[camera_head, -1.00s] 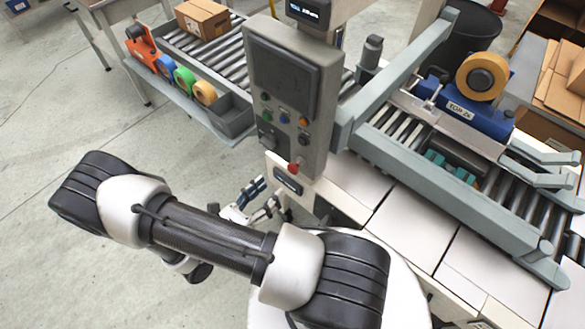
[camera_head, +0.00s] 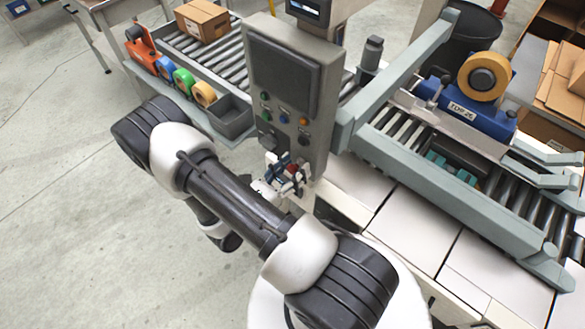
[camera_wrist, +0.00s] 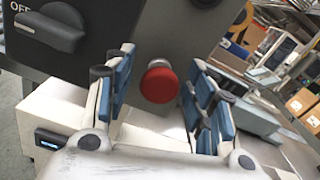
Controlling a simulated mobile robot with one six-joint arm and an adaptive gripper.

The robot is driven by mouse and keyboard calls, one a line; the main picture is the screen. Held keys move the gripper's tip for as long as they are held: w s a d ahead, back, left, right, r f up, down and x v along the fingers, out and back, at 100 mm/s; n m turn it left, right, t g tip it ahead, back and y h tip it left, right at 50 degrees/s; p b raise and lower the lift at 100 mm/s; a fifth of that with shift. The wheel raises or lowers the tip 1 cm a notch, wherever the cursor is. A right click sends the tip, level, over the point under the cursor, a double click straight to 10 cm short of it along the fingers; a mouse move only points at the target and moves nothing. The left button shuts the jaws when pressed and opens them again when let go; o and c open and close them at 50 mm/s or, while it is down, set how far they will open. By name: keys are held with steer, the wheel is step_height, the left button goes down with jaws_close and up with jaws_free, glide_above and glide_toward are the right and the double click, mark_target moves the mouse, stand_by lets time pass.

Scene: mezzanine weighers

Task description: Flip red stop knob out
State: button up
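The red stop knob (camera_wrist: 159,82) is a round mushroom button low on the grey control panel (camera_wrist: 172,38). In the wrist view it sits between my gripper's two blue-padded fingers, with a visible gap on each side. My gripper (camera_wrist: 160,100) is open. In the head view my gripper (camera_head: 286,178) is at the panel's lower edge, and the red knob (camera_head: 293,168) shows partly behind the fingers. The head view shows the control panel (camera_head: 283,75) with its dark screen and small coloured buttons. Whether the fingers reach past the knob's head is hard to tell.
A black OFF rotary switch (camera_wrist: 52,28) is left of the knob on the panel. A roller conveyor with a grey side rail (camera_head: 440,190) lies to the right. Tape rolls (camera_head: 184,80) and a cardboard box (camera_head: 203,19) are at the upper left. Open floor lies left.

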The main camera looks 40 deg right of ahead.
jaws_close()
stand_by(0.4)
